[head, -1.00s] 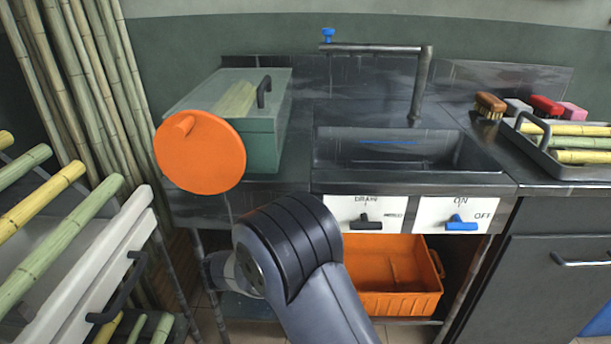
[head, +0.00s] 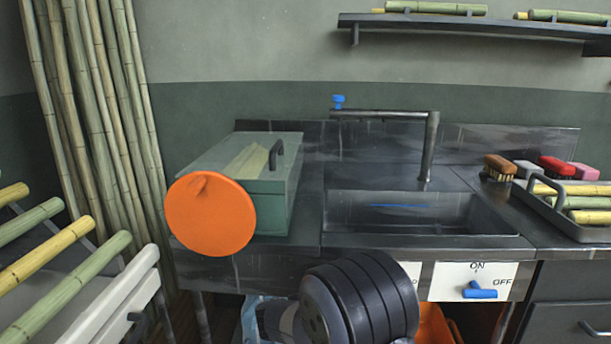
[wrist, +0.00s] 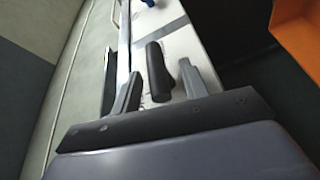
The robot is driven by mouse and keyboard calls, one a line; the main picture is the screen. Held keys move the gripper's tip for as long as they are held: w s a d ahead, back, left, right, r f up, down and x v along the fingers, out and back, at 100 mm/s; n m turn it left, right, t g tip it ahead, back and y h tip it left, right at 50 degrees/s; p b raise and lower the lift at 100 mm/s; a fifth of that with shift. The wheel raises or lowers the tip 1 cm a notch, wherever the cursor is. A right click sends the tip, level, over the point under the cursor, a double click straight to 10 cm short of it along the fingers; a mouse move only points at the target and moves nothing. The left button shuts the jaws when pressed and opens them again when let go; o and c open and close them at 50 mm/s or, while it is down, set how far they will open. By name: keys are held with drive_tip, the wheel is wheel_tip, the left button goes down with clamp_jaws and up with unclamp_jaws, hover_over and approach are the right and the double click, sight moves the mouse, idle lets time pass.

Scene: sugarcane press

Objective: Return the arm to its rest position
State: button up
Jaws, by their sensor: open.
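My gripper (wrist: 160,70) is open in the wrist view, with its two grey fingers apart. A black lever handle (wrist: 157,72) on a white panel (wrist: 178,42) appears between the fingers, with gaps on both sides. How far it lies beyond the fingertips is hard to tell. In the head view my dark, ringed arm joint (head: 362,300) stands in front of the counter and hides most of the drain panel. My gripper is not visible in the head view.
A sink (head: 420,213) sits in the counter, with a blue ON/OFF lever (head: 480,291) below. A green box (head: 268,205) stands left, an orange disc (head: 210,217) before it. An orange crate (head: 433,325) is partly hidden under the counter. A cane tray (head: 570,222) lies right.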

drive_tip(key=shift+a+f+h, duration=0.1)
drive_tip(key=shift+f+h, duration=0.1)
drive_tip(key=shift+h, duration=0.1)
drive_tip(key=r+p+v, duration=0.1)
drive_tip(key=p+v, duration=0.1)
drive_tip(key=v, duration=0.9)
drive_tip(key=b+x, duration=0.1)
drive_tip(key=x, duration=1)
drive_tip(key=shift+d+f+b, duration=0.1)
drive_tip(key=shift+d+b, duration=0.1)
drive_tip(key=shift+b, duration=0.2)
drive_tip(key=shift+r+m+y+p, duration=0.2)
drive_tip(key=shift+m+y+p, duration=0.3)
drive_tip(key=shift+y, duration=0.6)
drive_tip(key=shift+g+y+p, duration=0.5)
drive_tip(key=shift+y+p, duration=0.1)
drive_tip(key=shift+y, duration=0.5)
drive_tip(key=shift+m, duration=0.3)
drive_tip(key=shift+f, duration=0.1)
